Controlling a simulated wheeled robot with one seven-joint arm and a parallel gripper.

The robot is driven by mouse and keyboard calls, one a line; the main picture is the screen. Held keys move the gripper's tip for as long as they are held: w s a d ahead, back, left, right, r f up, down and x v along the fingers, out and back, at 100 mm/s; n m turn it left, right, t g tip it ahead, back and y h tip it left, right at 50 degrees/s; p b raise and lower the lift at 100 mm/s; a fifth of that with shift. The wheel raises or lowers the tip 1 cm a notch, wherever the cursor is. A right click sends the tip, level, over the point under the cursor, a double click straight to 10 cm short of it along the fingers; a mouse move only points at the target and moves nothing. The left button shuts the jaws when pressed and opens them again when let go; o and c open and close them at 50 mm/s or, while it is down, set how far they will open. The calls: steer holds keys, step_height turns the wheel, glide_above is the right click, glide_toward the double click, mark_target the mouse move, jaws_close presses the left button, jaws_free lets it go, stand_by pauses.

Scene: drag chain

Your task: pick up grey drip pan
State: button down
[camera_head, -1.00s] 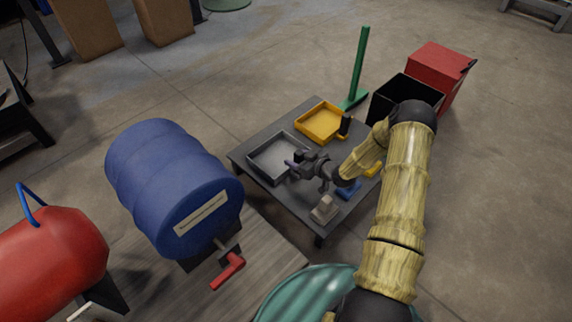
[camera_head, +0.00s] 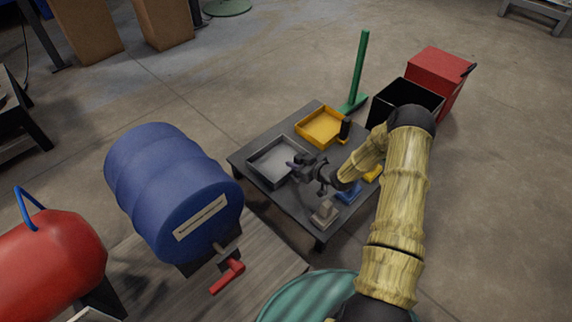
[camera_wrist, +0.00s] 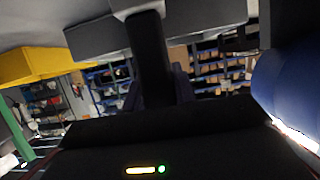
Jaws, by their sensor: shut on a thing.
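The grey drip pan (camera_head: 266,159) is a shallow square tray on the left part of the low dark table (camera_head: 285,203). My gripper (camera_head: 295,165) is at the pan's near right wall and is shut on it. In the wrist view, a dark bar-shaped part of my gripper (camera_wrist: 158,70) reaches up to a dark grey wall (camera_wrist: 95,38), which looks like the pan. The fingertips' exact contact is hard to make out. I cannot tell whether the pan is clear of the tabletop.
A yellow pan (camera_head: 318,127) lies behind the grey one and shows in the wrist view (camera_wrist: 35,66). Black (camera_head: 405,103) and red (camera_head: 440,75) bins and a green post (camera_head: 358,75) stand behind the table.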

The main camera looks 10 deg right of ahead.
step_height(320, 180, up, 10)
steer(key=p, duration=0.6)
steer(key=shift+p, duration=0.3)
stand_by(0.3)
